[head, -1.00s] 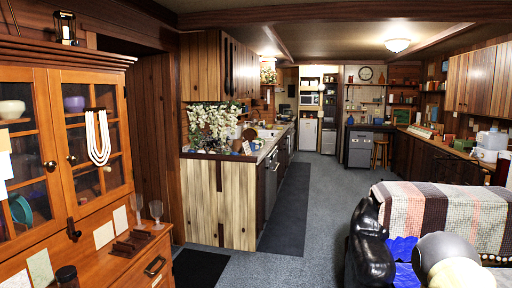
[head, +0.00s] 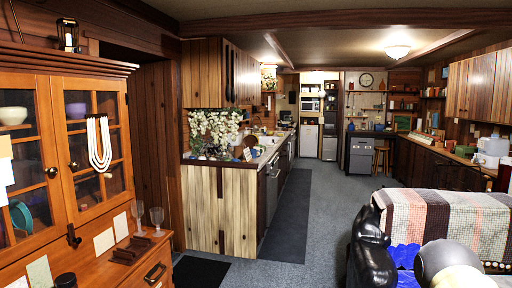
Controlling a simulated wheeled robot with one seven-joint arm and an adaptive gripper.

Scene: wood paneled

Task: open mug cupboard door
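A wooden hutch (head: 28,258) stands close at the left, with two glass-paned doors. Its left door (head: 62,218) and right door (head: 122,180) are both closed, each with a small round knob. Bowls and a teal dish show behind the panes. Farther back, closed wooden wall cupboards (head: 205,72) hang above the left counter. I cannot tell by sight which of these is the mug cupboard.
Glasses (head: 156,217) and dark blocks stand on the hutch's ledge. A black sofa (head: 372,258) with a patchwork blanket (head: 445,220) fills the lower right. Grey carpet (head: 335,185) is clear between the left counter and the sofa.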

